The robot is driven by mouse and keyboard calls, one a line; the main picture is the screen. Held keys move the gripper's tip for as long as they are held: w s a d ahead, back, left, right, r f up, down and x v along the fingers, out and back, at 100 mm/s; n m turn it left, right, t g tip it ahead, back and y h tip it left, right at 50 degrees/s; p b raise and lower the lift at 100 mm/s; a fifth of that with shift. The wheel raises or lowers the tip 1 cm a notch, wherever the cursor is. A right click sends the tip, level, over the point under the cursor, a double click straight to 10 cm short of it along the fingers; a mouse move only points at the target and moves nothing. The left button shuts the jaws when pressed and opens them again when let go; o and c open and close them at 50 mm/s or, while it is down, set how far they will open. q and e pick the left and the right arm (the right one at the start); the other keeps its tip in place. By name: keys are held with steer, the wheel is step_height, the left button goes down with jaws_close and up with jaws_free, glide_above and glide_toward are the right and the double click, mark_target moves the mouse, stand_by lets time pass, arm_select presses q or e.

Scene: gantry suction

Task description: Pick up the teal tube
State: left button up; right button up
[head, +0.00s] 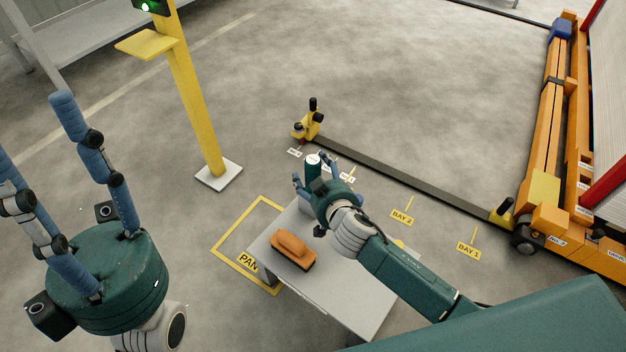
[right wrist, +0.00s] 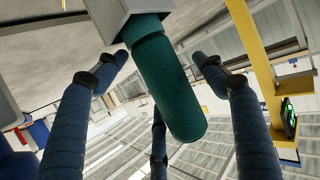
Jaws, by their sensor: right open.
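The teal tube (head: 313,168) shows in the head view as a short upright cylinder with a pale top, at the far end of the grey table. My right gripper (head: 316,172) is there, with its blue fingers around the tube. In the right wrist view the tube (right wrist: 168,85) lies between the spread fingers of the right gripper (right wrist: 160,75), with visible gaps to the two side fingers. One end of the tube meets a grey block (right wrist: 112,18). My left gripper (head: 38,130) is open and empty at the left, away from the table.
An orange block-like tool with a dark base (head: 292,249) lies on the grey table (head: 345,298). A yellow post (head: 195,100) stands behind left. A dark floor rail (head: 420,185) runs to an orange gantry (head: 550,120) at right.

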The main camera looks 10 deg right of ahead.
steer(key=c, duration=1.3)
steer(key=shift+r, duration=0.1)
steer(key=shift+c, duration=0.6)
steer(key=shift+r, duration=0.1)
